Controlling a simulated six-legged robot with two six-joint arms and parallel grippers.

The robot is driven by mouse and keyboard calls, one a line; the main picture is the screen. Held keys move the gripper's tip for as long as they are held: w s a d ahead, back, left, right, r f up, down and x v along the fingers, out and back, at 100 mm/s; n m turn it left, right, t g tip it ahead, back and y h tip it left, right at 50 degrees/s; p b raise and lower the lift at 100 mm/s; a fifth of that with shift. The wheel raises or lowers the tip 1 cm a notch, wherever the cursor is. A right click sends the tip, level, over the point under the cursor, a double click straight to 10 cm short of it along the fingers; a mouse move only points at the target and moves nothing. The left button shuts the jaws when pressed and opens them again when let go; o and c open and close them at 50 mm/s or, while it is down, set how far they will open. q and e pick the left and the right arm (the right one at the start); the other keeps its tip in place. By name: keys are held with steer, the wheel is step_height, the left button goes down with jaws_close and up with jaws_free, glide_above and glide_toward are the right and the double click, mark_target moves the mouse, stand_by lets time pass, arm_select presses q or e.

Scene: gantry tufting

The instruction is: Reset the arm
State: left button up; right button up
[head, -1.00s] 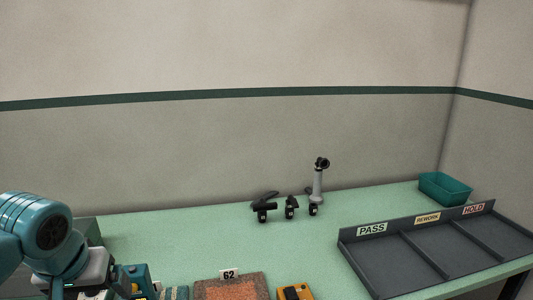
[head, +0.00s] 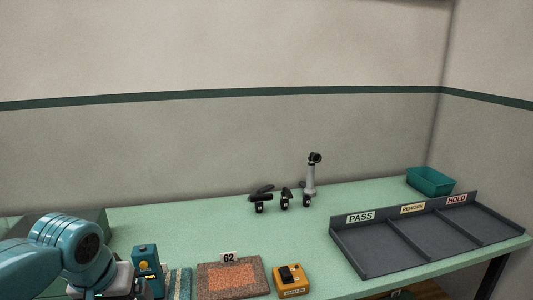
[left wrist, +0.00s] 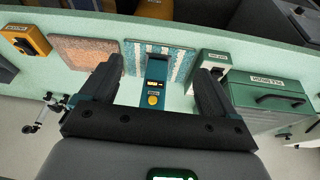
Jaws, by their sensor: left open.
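My left gripper shows in the left wrist view (left wrist: 157,68) with its two dark fingers spread apart and nothing held. A teal device with a lit yellow display and a round yellow button (left wrist: 154,85) appears in the space between the fingers, with gaps on both sides. In the head view this teal device (head: 146,262) stands on the green bench just right of my left arm. My left arm comes in at the lower left there, and its fingertips are cut off or hidden. My right gripper is in neither current view.
The carpet sample marked 62 (head: 215,279), a striped sample (head: 180,282) and a yellow-orange box (head: 291,283) lie along the bench front. Black tools (head: 261,200) and a grey post (head: 311,178) stand behind. A PASS/REWORK/HOLD tray (head: 375,257) and teal bin (head: 431,181) are right. Mid-bench is clear.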

arm_select(q)
steer(key=s+d+f+g+h, duration=0.1)
steer(key=d+f, duration=0.2)
steer(key=f, duration=0.5)
steer(key=d+f+m+h, duration=0.1)
steer(key=d+f, duration=0.3)
steer(key=f, duration=0.4)
steer(key=s+d+f+g+h, duration=0.1)
steer(key=d+f, duration=0.2)
steer(key=f, duration=0.5)
steer(key=s+d+f, duration=0.2)
steer(key=s+f, duration=0.6)
steer(key=s+d+f+n+g+h, duration=0.1)
steer(key=s+d+f, duration=0.2)
steer(key=s+f, duration=0.5)
steer(key=shift+s+f+g, duration=0.15)
steer(key=shift+s+g, duration=0.15)
